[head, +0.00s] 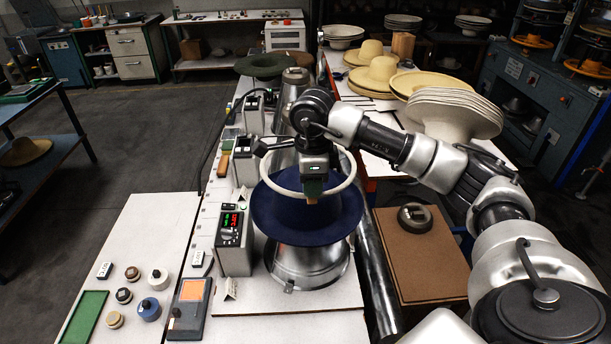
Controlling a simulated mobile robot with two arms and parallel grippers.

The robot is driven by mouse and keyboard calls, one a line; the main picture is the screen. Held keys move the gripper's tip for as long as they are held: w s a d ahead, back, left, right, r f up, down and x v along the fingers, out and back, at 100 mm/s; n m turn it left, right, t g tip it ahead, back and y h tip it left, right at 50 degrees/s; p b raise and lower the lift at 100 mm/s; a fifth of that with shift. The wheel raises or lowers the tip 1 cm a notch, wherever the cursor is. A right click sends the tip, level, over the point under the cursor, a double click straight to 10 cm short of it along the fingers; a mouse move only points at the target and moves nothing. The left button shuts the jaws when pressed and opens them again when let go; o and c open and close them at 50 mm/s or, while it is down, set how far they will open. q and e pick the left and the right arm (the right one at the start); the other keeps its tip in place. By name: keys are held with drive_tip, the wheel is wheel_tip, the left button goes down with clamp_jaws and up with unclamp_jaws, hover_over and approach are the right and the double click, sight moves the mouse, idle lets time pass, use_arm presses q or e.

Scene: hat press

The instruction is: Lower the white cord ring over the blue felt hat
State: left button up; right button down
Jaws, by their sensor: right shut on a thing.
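The blue felt hat (276,218) sits brim-out on a round steel press base (300,268) in the middle of the head view. The white cord ring (266,178) shows as a thin pale loop at the hat's crown, just above the brim in the picture. My right gripper (313,190) points down and is shut on the ring's near side. It hides part of the ring and the crown. I cannot tell how much height lies between the ring and the brim. My left gripper is not in view.
A control box with green digits (231,240) stands close left of the hat. A handheld device (190,308) and several small jars lie front left. A brown board with a round dark object (414,216) is at right. Straw hats (378,75) and stacked pale hats (450,112) stand behind.

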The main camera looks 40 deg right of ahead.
sight(310, 200)
drive_tip(key=shift+s+f, duration=0.15)
drive_tip(key=shift+f, duration=0.3)
drive_tip(key=f+b, duration=0.1)
drive_tip(key=f, duration=0.1)
drive_tip(key=w+f+b, duration=0.1)
drive_tip(key=f, duration=0.1)
drive_tip(key=shift+w+f+b, duration=0.1)
drive_tip(key=shift+f+b, duration=0.25)
wheel_tip(310, 200, down, 5)
drive_tip(key=b, duration=0.3)
drive_tip(key=shift+f+b, duration=1.05)
drive_tip(key=shift+b, duration=0.1)
drive_tip(key=shift+r, duration=0.1)
drive_tip(key=shift+f+b, duration=0.4)
drive_tip(key=shift+b, duration=0.15)
